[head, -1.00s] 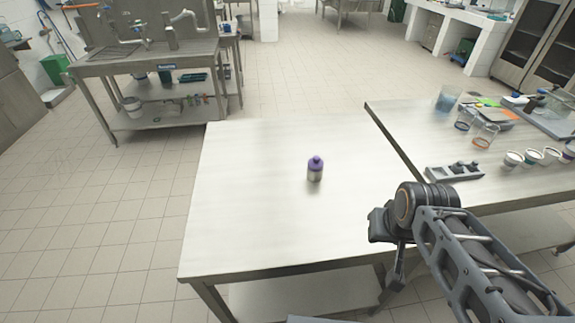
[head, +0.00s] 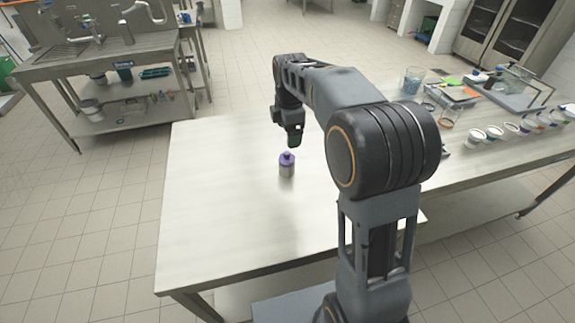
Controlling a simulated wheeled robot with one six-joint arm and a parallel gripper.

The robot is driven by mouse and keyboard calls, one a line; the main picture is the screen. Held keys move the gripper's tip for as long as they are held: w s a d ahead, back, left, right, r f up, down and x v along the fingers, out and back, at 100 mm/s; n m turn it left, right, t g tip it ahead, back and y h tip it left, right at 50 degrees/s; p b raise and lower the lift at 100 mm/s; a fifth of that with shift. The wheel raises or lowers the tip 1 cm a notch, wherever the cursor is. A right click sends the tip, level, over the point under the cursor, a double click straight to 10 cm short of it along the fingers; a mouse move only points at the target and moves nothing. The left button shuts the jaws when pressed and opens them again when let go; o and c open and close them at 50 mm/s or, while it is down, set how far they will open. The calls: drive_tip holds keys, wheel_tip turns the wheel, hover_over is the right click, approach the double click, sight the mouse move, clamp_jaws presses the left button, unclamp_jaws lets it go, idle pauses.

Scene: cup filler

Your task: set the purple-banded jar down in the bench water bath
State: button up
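The purple-banded jar (head: 287,168), a small grey jar with a purple top, stands upright on the bare steel table (head: 220,215). My gripper (head: 295,141) points down just above and slightly right of the jar, with a small gap showing between them in the head view. Its fingers are dark and too small to tell whether they are open or shut. A clear-walled tank (head: 538,88) stands at the far right on the second bench; I cannot tell for sure whether it is the bench water bath.
The right-hand bench holds a beaker (head: 414,79), several white cups (head: 477,136) and coloured cards (head: 462,91). My arm hides part of this bench. The table around the jar is clear. A sink unit (head: 100,55) stands at the back left.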

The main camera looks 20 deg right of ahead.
sight(287, 153)
drive_tip(key=w+f+n, duration=0.1)
drive_tip(key=f, duration=0.2)
drive_tip(key=w+f+n, duration=0.1)
drive_tip(key=f, duration=0.2)
drive_tip(key=w+f+n, duration=0.2)
drive_tip(key=f, duration=0.1)
drive_tip(key=shift+g, duration=0.3)
drive_tip(key=shift+d+f+p, duration=0.2)
drive_tip(key=shift+f+p, duration=0.35)
drive_tip(key=shift+f, duration=2.6)
drive_tip(key=shift+c, duration=0.3)
drive_tip(key=c, duration=1.4)
drive_tip(key=shift+r, duration=0.1)
